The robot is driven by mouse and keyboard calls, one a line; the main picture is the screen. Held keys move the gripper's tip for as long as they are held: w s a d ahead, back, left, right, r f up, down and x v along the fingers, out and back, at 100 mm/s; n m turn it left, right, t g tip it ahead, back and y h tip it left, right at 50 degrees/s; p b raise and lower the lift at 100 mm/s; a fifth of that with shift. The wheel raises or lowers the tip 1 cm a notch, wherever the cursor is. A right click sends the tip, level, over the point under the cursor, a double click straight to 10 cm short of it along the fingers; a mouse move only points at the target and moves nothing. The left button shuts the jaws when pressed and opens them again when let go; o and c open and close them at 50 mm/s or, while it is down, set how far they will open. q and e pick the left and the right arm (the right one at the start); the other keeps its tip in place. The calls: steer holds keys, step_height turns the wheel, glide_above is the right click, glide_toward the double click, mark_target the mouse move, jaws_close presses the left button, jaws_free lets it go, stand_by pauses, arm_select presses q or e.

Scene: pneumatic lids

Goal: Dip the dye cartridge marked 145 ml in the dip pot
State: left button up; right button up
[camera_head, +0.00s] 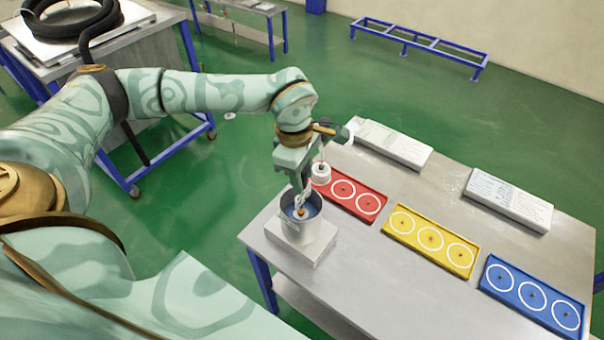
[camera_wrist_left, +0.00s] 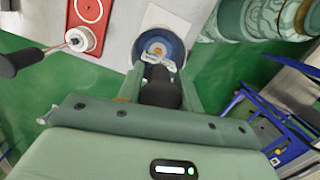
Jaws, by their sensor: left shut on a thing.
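The dip pot (camera_head: 308,234), a grey metal pot with blue inside, stands on a pale block at the near left corner of the table. It also shows in the left wrist view (camera_wrist_left: 141,46). My left gripper (camera_head: 299,193) points down at the pot's mouth and is shut on a dye cartridge. In the left wrist view, the cartridge's dark grip (camera_wrist_left: 160,90) lies between the fingers; its lower end, with an orange centre, appears inside the pot rim. Its marking is not readable. Whether it touches the liquid is unclear. My right gripper is not in view.
Another white cartridge (camera_head: 320,173) stands at the red tray (camera_head: 372,217), close to my left wrist. Yellow (camera_head: 433,264) and blue (camera_head: 497,296) trays with white rings follow to the right. Two pale boxes (camera_head: 394,146) (camera_head: 508,199) lie along the far edge. The table between is clear.

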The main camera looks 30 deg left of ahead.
arm_select(q)
step_height(320, 180, up, 12)
steer(key=p, duration=0.9)
steer(key=shift+r, duration=0.15)
